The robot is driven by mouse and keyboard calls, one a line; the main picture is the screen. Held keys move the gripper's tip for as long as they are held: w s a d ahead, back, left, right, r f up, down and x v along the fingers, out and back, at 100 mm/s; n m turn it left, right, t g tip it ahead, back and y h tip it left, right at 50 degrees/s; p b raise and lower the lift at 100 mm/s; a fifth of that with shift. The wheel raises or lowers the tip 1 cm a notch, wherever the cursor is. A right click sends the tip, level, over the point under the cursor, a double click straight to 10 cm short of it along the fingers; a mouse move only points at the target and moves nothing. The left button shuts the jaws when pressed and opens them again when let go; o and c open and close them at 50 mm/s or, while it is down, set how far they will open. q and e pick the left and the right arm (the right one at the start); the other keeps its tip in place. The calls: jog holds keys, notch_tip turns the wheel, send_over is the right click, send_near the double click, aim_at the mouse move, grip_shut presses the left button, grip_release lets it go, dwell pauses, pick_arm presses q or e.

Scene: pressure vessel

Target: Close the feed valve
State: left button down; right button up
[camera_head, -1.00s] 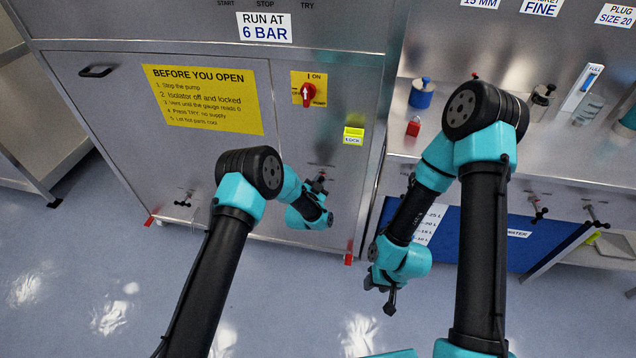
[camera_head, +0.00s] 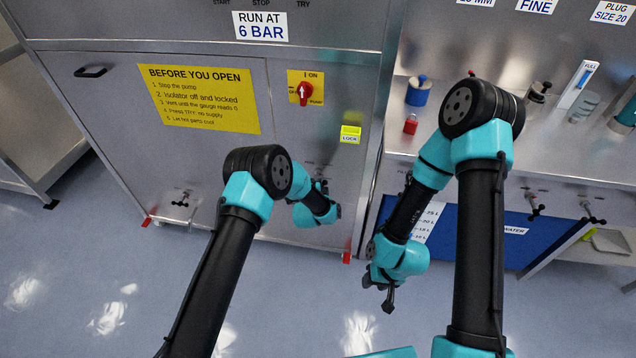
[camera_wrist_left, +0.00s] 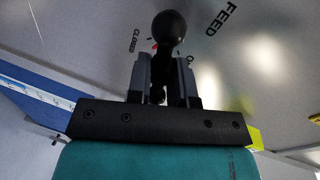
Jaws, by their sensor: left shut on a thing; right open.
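In the left wrist view the feed valve's black ball-ended handle (camera_wrist_left: 170,27) stands in front of a metal panel lettered FEED and CLOSED; a second word is mostly hidden. A small red mark shows beside the ball, near CLOSED. My left gripper (camera_wrist_left: 166,68) is shut on the handle below its ball. In the head view my left wrist is against the cabinet front, covering most of the valve, and its jaws cannot be made out.
Another small black valve handle (camera_head: 181,200) is low on the cabinet front. A red isolator switch (camera_head: 304,93) and a yellow lock box (camera_head: 350,134) are above my left wrist. Several valve handles, including one under the counter edge (camera_head: 535,207), are at right. Open floor lies in front.

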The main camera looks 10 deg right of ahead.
pick_arm(q)
jog(key=shift+s+d+f+m+y, duration=0.25)
jog(key=shift+f+m+y, duration=0.1)
jog(key=shift+m, duration=0.55)
jog(key=shift+f, duration=0.1)
jog(key=c, duration=1.1)
grip_release()
jog(key=shift+c, duration=0.2)
jog(key=shift+w+a, duration=0.1)
jog(key=shift+w, duration=0.05)
jog(key=shift+r, duration=0.2)
jog(key=v, duration=1.7)
jog(key=shift+s, duration=0.2)
jog(key=shift+a+f, duration=0.1)
jog(key=shift+a, duration=0.05)
